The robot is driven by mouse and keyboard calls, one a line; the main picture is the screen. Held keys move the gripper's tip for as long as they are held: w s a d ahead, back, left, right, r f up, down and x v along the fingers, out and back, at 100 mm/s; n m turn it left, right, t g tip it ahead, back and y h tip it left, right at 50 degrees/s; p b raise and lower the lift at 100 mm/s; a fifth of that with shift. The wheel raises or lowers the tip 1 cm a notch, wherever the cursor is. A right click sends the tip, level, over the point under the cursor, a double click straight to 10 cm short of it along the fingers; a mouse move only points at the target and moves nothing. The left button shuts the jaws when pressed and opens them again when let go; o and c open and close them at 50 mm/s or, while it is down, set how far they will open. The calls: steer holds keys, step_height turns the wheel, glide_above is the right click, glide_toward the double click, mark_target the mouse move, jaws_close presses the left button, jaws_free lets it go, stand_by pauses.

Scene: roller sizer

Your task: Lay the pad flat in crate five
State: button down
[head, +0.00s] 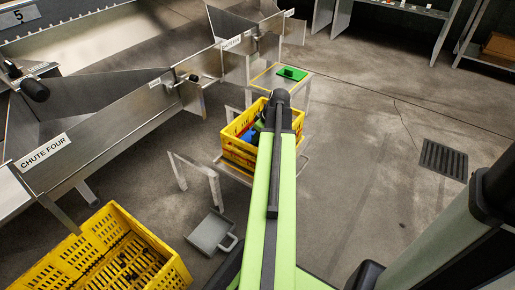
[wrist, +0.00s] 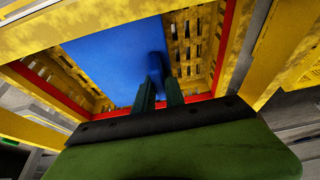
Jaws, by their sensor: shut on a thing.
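The blue pad (wrist: 110,55) shows in the wrist view as a flat blue sheet with a raised blue grip. My gripper (wrist: 158,84) is shut on that grip. The pad is over or inside a yellow crate (wrist: 195,45) with red bands; whether it touches the floor of the crate I cannot tell. In the head view this crate (head: 237,151) stands mid-picture on a low stand, with a bit of the blue pad (head: 247,135) showing inside. My arm hides the gripper and much of the crate there. No number is readable on the crate.
A nearer yellow crate (head: 150,238) with small dark pieces stands at lower left, by the chute labelled four (head: 45,150). A grey scoop-like tray (head: 210,232) lies on the floor. A green object (head: 291,73) rests on a stand beyond. The floor at right is clear around a drain grate (head: 443,159).

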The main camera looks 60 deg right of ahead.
step_height(320, 180, down, 4)
steer(key=shift+r+b, duration=0.15)
steer(key=shift+b, duration=1.05)
steer(key=shift+r, duration=0.25)
steer(key=shift+f, duration=0.2)
steer(key=c, duration=1.4)
jaws_free()
steer(key=shift+s+r+p, duration=0.1)
steer(key=shift+r+p, duration=0.45)
steer(key=shift+p, duration=0.05)
steer(key=p+v, duration=1)
steer(key=v, duration=0.1)
steer(key=shift+r, duration=0.2)
steer(key=shift+f, duration=0.1)
